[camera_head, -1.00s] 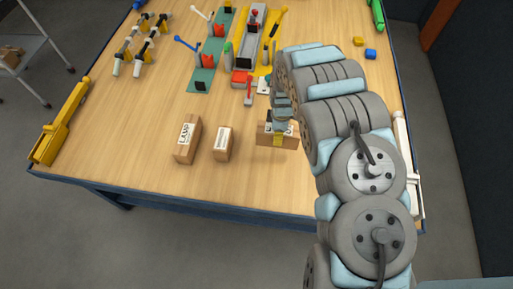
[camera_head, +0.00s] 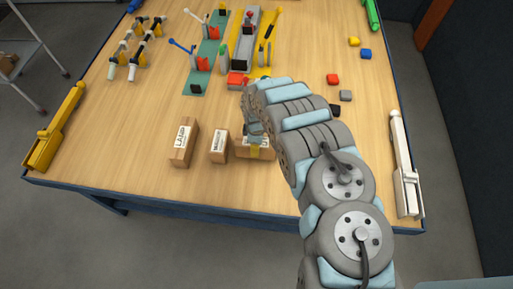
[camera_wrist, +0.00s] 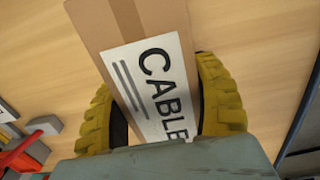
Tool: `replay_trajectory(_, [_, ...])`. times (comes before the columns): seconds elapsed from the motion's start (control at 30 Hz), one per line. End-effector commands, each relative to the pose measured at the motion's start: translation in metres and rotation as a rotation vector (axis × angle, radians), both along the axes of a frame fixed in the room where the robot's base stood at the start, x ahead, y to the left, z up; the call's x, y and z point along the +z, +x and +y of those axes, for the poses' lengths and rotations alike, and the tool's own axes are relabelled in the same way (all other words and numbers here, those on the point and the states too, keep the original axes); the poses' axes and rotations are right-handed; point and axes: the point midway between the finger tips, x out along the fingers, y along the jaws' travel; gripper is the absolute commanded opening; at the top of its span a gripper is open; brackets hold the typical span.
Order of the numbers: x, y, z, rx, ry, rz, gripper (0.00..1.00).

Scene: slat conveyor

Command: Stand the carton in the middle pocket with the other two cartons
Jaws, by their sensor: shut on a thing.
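The carton labelled CABLE (camera_wrist: 125,28) is between the two yellow fingers of my gripper (camera_wrist: 158,78) in the wrist view, its label facing up at the camera. In the head view this carton (camera_head: 242,150) is at the front of the table, partly hidden by my gripper (camera_head: 255,148), which is shut on it. Just left of it stands a smaller labelled carton (camera_head: 217,150), with little or no gap. Further left stands a carton labelled LAMP (camera_head: 182,150). Whether the held carton touches the table is unclear. I can make out no pocket around the cartons.
The wooden table (camera_head: 120,130) is clear left and in front of the cartons. Clamps on a green plate (camera_head: 207,72) stand behind. A yellow tool (camera_head: 55,130) and a white one (camera_head: 402,160) line the sides.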

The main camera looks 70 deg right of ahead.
Motion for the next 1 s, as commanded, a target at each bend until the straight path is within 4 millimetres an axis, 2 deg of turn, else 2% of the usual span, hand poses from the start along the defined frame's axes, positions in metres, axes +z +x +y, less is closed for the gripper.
replay_trajectory(0.1, [-0.014,0.000,0.000,-0.002,0.002,-0.002,0.22])
replay_trajectory(0.23, [-0.022,-0.001,0.000,-0.001,0.001,0.001,0.22])
replay_trajectory(0.67, [-0.027,-0.001,0.000,-0.002,0.000,0.001,0.22])
replay_trajectory(0.7, [-0.028,-0.001,0.000,-0.002,0.000,0.001,0.66])
replay_trajectory(0.8, [-0.027,-0.001,0.000,-0.002,-0.001,0.001,0.90])
replay_trajectory(1.0, [-0.027,-0.001,0.000,-0.002,0.000,0.001,0.90])
